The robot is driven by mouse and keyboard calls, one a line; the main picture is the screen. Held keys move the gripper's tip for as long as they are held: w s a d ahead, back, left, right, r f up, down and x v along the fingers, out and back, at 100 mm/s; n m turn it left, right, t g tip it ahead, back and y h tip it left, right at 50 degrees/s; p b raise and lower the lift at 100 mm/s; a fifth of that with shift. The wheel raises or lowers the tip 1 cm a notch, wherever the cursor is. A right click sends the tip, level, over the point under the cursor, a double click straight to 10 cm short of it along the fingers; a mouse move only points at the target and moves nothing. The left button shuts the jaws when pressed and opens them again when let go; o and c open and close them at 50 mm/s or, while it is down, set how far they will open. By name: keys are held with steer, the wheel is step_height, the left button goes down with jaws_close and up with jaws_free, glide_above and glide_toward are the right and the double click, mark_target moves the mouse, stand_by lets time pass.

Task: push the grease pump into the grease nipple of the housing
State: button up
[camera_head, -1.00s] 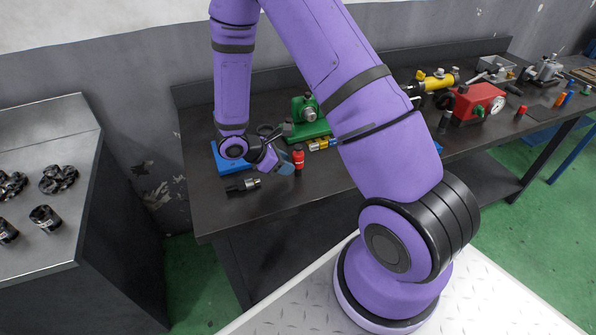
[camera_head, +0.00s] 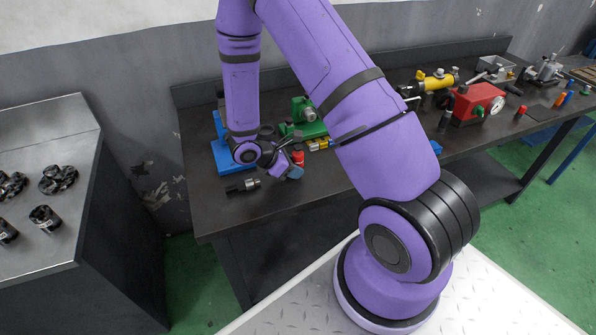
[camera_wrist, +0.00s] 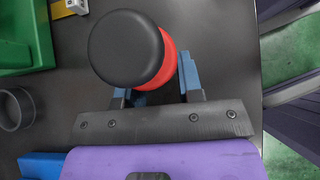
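A red cylinder with a wide round black top, which I take for the grease pump, stands on the dark bench (camera_head: 298,157). In the wrist view its black top (camera_wrist: 125,47) fills the upper middle, with the red body showing at its right. My gripper (camera_head: 291,172) is low over the bench, right at this cylinder. In the wrist view the blue fingers (camera_wrist: 158,88) are apart. The right finger is beside the red body; the left is mostly hidden under the black top. A firm hold does not show. A green fixture (camera_head: 306,118), possibly the housing, is behind; no nipple can be made out.
A blue stand (camera_head: 221,152) is left of my wrist. A dark and silver cylindrical part (camera_head: 243,186) lies in front. A red box with a gauge (camera_head: 478,103) stands further right. The front bench edge is close.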

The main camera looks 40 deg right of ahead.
steer(key=shift+r, duration=2.55)
steer(key=shift+o, duration=0.7)
steer(key=shift+c, duration=0.5)
